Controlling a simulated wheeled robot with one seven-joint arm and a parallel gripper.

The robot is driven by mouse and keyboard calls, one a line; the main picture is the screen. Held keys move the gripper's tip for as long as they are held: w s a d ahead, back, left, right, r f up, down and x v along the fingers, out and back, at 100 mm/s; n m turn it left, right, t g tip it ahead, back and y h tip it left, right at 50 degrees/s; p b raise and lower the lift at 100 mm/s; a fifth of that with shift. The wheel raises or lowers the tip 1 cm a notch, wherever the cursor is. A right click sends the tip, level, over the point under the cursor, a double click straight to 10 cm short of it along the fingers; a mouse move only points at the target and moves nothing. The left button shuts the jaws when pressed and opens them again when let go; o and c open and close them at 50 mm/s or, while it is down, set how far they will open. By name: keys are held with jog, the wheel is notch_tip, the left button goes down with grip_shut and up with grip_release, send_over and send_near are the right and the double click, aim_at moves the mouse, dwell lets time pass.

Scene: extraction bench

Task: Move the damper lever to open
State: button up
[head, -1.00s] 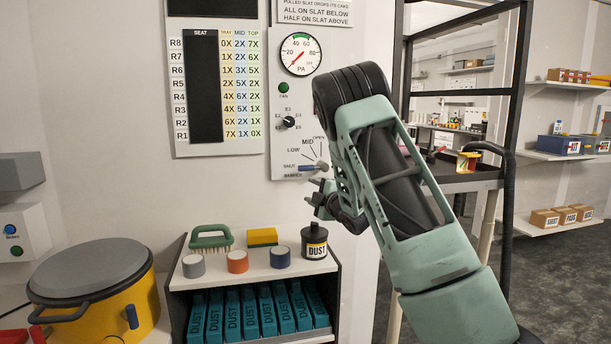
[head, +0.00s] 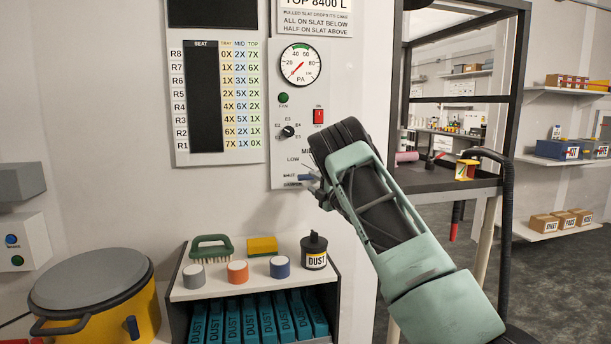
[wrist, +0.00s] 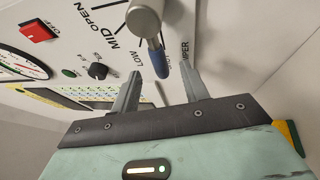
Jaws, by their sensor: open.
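The damper lever has a grey hub (wrist: 145,18) and a blue grip (wrist: 158,60). In the head view the blue grip (head: 311,178) points left toward the SHUT mark, below LOW. In the wrist view the OPEN, MID and LOW marks read clearly, and the grip lies past LOW. My gripper (wrist: 161,70) is open, with one finger on each side of the grip's end in the picture. I see no clear contact. In the head view my gripper (head: 318,190) is at the panel's lower right, and my arm hides the hub and the OPEN mark.
The control panel (head: 280,150) carries a gauge (head: 300,64), a selector knob (head: 288,131) and a red switch (head: 318,116). Below stands a shelf (head: 215,289) with a brush, a sponge, several small items and DUST boxes. A dark frame (head: 398,120) stands right of the panel.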

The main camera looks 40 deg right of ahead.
aim_at(308, 179)
jog(key=shift+p+x, duration=0.45)
jog(key=shift+x, duration=2.25)
grip_shut()
